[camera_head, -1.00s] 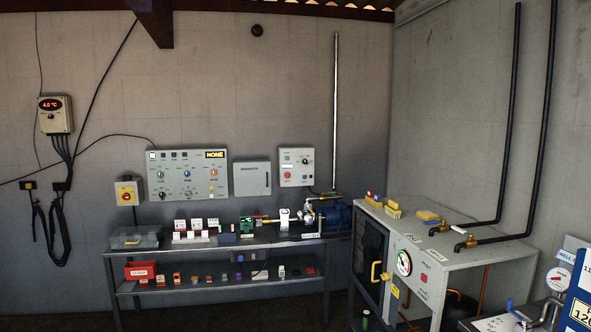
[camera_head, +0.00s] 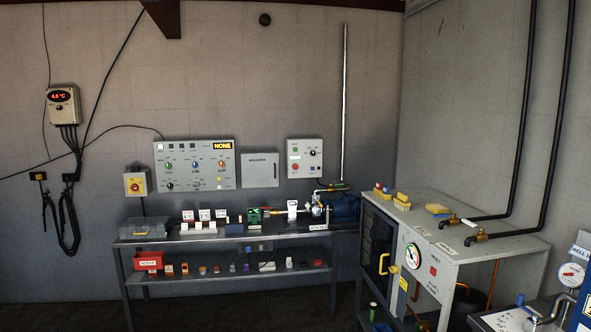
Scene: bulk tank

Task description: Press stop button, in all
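A small grey control box (camera_head: 305,158) hangs on the back wall above the right end of the bench. On its left side is a round red button (camera_head: 295,167), with a green mark above it and a dark knob to the right. The button's lettering is too small to read. A larger grey panel (camera_head: 200,185) on the same wall carries several knobs and a yellow-on-black display reading NONE. My gripper is not in view.
A metal bench (camera_head: 240,238) with small items on two levels runs under the panels. A grey cabinet (camera_head: 470,235) with a gauge stands right of it. A yellow switch box (camera_head: 137,184) is on the wall. Floor shows in front of the bench.

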